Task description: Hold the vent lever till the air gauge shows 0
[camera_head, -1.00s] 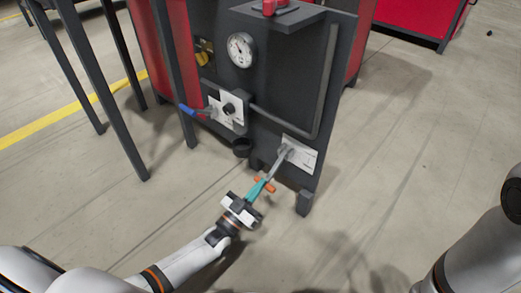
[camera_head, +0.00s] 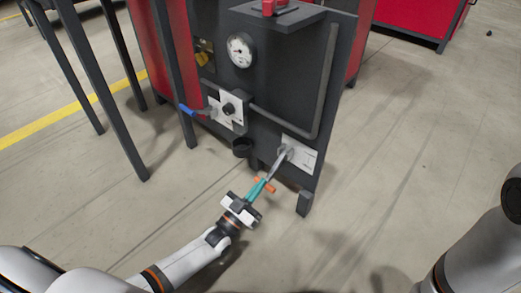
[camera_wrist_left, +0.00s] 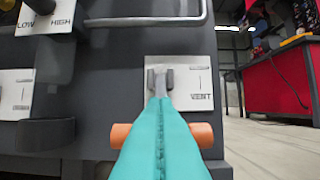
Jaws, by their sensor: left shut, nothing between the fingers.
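The vent lever (camera_head: 278,162) is a grey bar with an orange crossbar grip, coming out of a white plate marked VENT (camera_wrist_left: 200,92) low on the dark panel. My left gripper (camera_head: 264,182) has teal fingers, closed together, lying over the middle of the orange grip. In the left wrist view the grip (camera_wrist_left: 203,135) sticks out on both sides of the fingers. Whether they touch it is hard to tell. The air gauge (camera_head: 241,50) is a round white dial higher on the panel; its reading is too small to make out. My right gripper is out of view.
A blue-tipped lever (camera_head: 187,110) and a black knob (camera_head: 229,109) sit on the panel's left. A bent grey rail (camera_head: 327,85) runs along its right side. A black cup (camera_head: 242,147) juts out below the knob. Open floor (camera_head: 400,160) lies to the right.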

